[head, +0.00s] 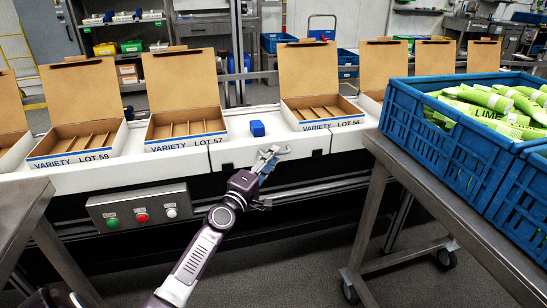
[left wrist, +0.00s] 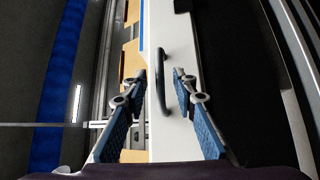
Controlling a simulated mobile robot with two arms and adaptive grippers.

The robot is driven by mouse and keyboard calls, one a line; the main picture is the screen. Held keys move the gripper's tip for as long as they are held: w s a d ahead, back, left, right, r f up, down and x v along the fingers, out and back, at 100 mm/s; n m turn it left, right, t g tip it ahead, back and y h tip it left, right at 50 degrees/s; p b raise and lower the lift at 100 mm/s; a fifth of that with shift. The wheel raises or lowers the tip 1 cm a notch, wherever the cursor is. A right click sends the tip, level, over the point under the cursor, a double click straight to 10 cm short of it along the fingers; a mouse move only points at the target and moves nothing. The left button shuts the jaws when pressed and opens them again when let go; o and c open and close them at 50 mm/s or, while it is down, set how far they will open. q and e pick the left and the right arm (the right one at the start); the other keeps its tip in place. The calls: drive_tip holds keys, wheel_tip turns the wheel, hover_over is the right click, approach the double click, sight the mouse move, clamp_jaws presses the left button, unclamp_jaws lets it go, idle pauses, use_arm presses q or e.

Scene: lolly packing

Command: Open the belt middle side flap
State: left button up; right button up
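The belt middle side flap (head: 308,143) is a white panel on the near side of the belt, upright and closed, with a seam at each end. In the left wrist view the white flap (left wrist: 180,133) runs up the middle. Its dark bar handle (left wrist: 163,82) stands out from it. My left gripper (head: 269,157) is in front of the flap. In the left wrist view the gripper (left wrist: 160,82) is open, with one finger on each side of the handle; contact cannot be told. The gripper hides the handle in the head view. My right gripper is not in view.
A button box (head: 140,207) hangs below the belt at left. A blue crate (head: 430,135) of green packets is on a metal table at right.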

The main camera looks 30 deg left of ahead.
use_arm(q)
drive_tip(key=shift+w, duration=0.45)
drive_tip(key=shift+c, duration=0.2)
clamp_jaws()
